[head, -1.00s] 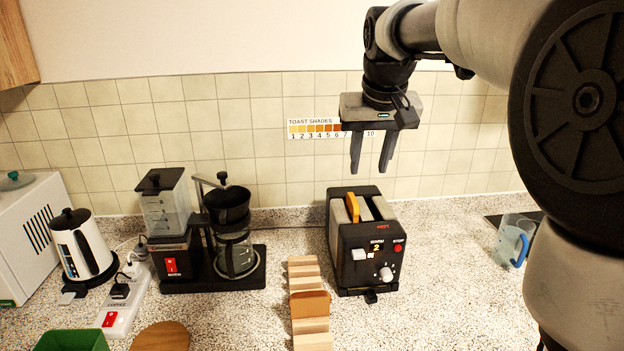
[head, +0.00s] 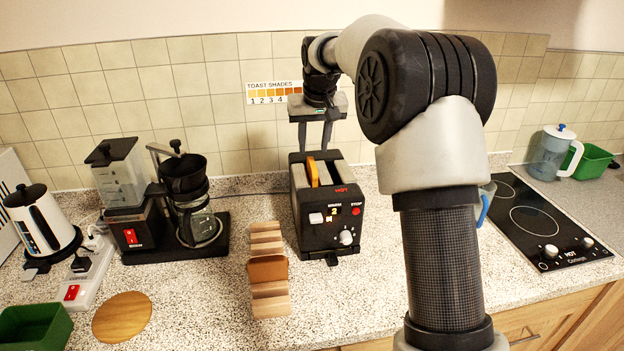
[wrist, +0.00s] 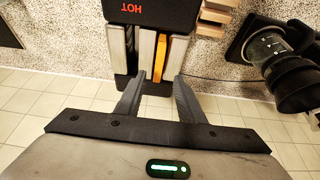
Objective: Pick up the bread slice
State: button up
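An orange-yellow bread slice (head: 312,172) stands upright in a slot of the black toaster (head: 335,195), its top sticking out. In the wrist view the slice (wrist: 160,57) is a thin strip lying beyond my fingertips, roughly in line with the gap between them. My gripper (head: 313,148) is open and empty, fingers pointing down at the far side of the toaster's top. It also shows open in the wrist view (wrist: 158,82). A second, browner bread slice (head: 267,268) stands in the wooden rack (head: 268,307) left of the toaster.
A coffee maker (head: 190,200) and grinder (head: 130,190) stand left of the toaster, with a kettle (head: 42,220) farther left. A black cooktop (head: 545,220) is at right. The tiled wall (head: 215,80) is close behind my gripper.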

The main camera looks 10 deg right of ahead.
aim_at(312, 163)
jog(key=x, duration=0.7)
jog(key=shift+w+d+f+p, duration=0.1)
jog(key=shift+w+f+p, duration=0.1)
jog(key=shift+f+p, duration=0.2)
grip_shut()
jog(key=shift+r, duration=0.1)
notch_tip(312, 163, up, 10)
jog(key=shift+s, duration=0.15)
